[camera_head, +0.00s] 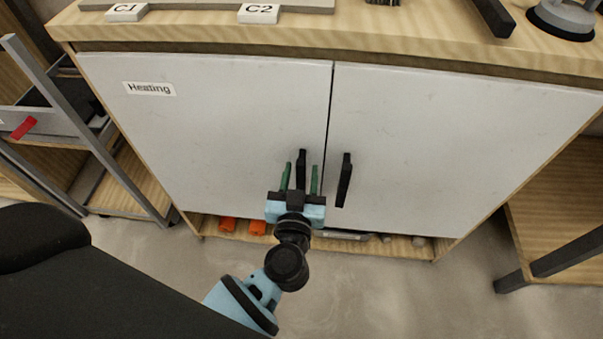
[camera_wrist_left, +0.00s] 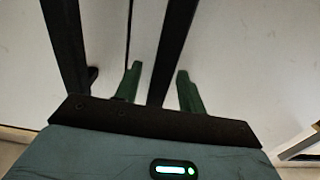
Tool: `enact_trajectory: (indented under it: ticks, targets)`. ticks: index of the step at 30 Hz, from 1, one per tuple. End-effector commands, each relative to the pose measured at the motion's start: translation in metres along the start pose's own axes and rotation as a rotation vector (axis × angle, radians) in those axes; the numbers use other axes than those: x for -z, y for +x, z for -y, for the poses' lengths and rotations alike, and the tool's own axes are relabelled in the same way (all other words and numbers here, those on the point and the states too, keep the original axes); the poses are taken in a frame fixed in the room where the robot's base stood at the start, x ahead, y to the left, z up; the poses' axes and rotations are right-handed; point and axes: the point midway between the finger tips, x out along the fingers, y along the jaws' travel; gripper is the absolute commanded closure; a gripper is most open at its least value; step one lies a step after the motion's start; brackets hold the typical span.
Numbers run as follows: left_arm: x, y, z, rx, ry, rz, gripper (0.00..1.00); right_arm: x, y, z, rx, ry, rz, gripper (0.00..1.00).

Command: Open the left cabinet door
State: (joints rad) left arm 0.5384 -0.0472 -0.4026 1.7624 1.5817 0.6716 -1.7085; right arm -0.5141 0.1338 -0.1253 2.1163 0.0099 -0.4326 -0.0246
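The left cabinet door (camera_head: 205,130) is light grey, carries a "Heating" label and looks shut, flush with the right door (camera_head: 450,140). Its black upright handle (camera_head: 301,158) is near the middle seam. My left gripper (camera_head: 300,178) is at this handle, its green fingers apart, one on each side. In the left wrist view, the handle (camera_wrist_left: 174,45) runs between the open fingers (camera_wrist_left: 159,88), with gaps visible on both sides. The right door's black handle (camera_head: 344,180) stands apart from the gripper, across the seam. My right gripper is not in view.
A wooden worktop (camera_head: 340,33) with C1 and C2 labels tops the cabinet. Orange items (camera_head: 228,224) lie on the low shelf under the doors. A grey-framed rack (camera_head: 85,130) stands at left and a wooden table (camera_head: 560,210) at right. Floor in front is clear.

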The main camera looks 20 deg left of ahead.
Motion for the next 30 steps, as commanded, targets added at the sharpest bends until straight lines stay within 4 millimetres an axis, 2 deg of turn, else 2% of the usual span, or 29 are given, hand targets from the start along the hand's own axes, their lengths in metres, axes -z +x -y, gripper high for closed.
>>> enact_trajectory:
  ticks: [10, 19, 30]
  targets:
    - [0.0004, 0.004, 0.0001, -0.001, -0.001, 0.0, 0.61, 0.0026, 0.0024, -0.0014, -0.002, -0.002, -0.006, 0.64]
    - [0.0003, 0.0038, 0.0002, 0.0, 0.0, 0.0, 1.0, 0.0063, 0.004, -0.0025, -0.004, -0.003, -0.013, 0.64]
    - [0.0006, 0.0001, 0.0003, -0.005, 0.001, 0.0, 1.0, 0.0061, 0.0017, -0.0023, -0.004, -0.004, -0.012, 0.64]
